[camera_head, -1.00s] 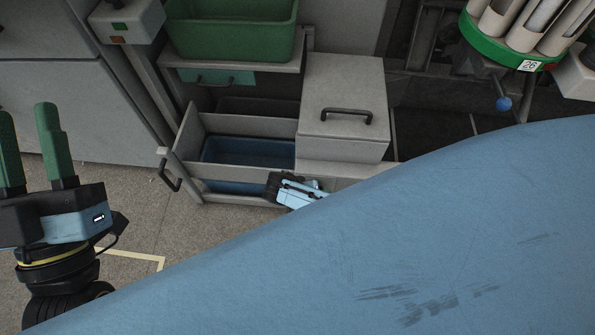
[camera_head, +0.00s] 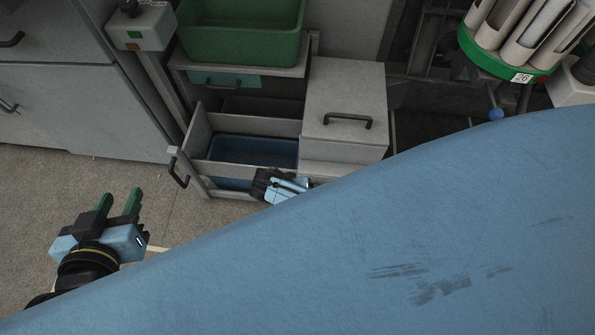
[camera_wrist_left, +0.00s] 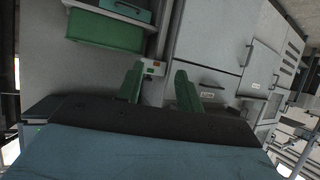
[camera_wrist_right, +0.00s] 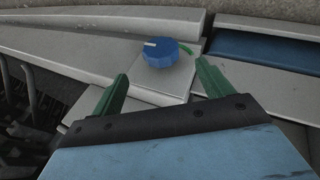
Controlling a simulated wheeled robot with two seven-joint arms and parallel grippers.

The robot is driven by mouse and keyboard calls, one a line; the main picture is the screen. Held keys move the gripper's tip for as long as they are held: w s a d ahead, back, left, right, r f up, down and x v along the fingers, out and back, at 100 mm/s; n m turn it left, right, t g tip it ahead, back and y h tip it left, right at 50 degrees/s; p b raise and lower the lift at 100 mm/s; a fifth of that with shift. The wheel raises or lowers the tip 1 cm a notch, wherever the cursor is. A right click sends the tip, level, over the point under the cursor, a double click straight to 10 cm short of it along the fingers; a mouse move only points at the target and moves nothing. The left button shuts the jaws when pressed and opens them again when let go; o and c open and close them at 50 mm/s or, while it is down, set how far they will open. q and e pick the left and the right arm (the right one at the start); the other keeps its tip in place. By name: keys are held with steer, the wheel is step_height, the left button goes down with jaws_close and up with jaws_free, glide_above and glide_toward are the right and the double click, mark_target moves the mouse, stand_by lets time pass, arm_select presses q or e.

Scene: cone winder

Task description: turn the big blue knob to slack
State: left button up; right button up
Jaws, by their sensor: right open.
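The big blue knob (camera_wrist_right: 160,58) sits on a small light grey plate in the right wrist view. It has a white mark on its upper left, and a green arc (camera_wrist_right: 185,49) lies on the plate at its right. My right gripper (camera_wrist_right: 161,72) is open, its green fingers apart, with the knob beyond and between the tips. No contact shows. In the head view my right gripper (camera_head: 282,188) is partly covered by a large blue surface, and the knob cannot be made out. My left gripper (camera_head: 118,199) is open and empty over the floor at the left.
A drawer (camera_head: 196,150) with a blue bin (camera_head: 255,152) stands open beside a grey lidded box (camera_head: 345,90). A green bin (camera_head: 240,35) is above it. A green-rimmed cone holder (camera_head: 490,55) is at the upper right. Open floor lies at the left.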

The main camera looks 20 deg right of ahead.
arm_select(q)
steer(key=s+a+f+g+y+p, duration=0.1)
steer(key=s+a+f+g, duration=0.1)
steer(key=s+f+g, duration=0.2)
steer(key=shift+s+a+f+g, duration=0.35)
steer(key=shift+s+f+g, duration=0.05)
steer(key=shift+s+f, duration=0.2)
arm_select(e)
steer(key=v, duration=0.3)
